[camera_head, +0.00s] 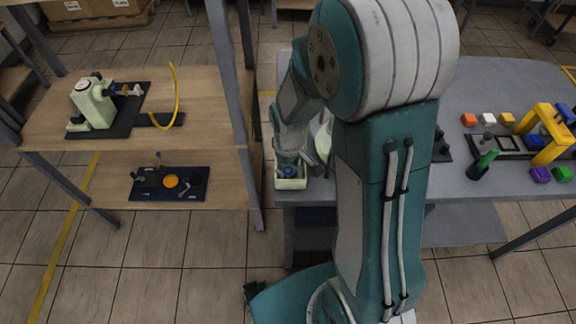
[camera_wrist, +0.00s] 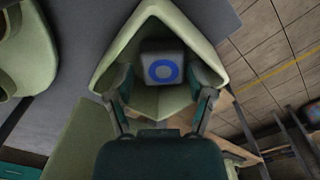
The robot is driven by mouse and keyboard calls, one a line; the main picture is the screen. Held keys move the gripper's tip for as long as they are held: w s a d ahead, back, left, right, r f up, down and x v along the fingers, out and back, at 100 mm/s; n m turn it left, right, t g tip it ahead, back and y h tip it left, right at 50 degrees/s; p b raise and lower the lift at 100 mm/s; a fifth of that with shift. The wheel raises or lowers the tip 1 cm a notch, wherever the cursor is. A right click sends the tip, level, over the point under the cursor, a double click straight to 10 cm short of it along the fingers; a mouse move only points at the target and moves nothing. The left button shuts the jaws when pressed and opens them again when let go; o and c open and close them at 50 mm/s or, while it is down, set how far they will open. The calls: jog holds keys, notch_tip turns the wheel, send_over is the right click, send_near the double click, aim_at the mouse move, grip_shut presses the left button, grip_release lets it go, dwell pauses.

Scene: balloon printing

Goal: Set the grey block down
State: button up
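The grey block (camera_wrist: 163,68) has a blue ring on the face toward the camera. In the wrist view it sits inside the pale green angular container (camera_wrist: 112,57). In the head view the container (camera_head: 291,184) stands at the left front edge of the grey table, with a blue patch inside. My gripper (camera_wrist: 163,84) points down into the container, with its fingers spread on either side of the block. A small gap shows at the left finger; contact on the right is unclear. The gripper also shows at the container in the head view (camera_head: 294,158).
The grey table (camera_head: 500,80) carries coloured cubes and a yellow frame (camera_head: 545,132) at right. A wooden shelf (camera_head: 50,130) with a pale green machine (camera_head: 93,105) stands left across a floor gap. Another pale green object (camera_wrist: 28,50) lies beside the container.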

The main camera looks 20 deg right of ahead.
aim_at(290, 170)
jog(key=shift+d, duration=0.25)
jog(key=shift+r, duration=0.25)
notch_tip(290, 170, up, 11)
jog(key=s+r+m+t, duration=0.5)
jog(key=s+r, duration=0.8)
jog(key=s, duration=0.1)
jog(key=shift+t, duration=0.3)
jog(key=shift+a, duration=0.1)
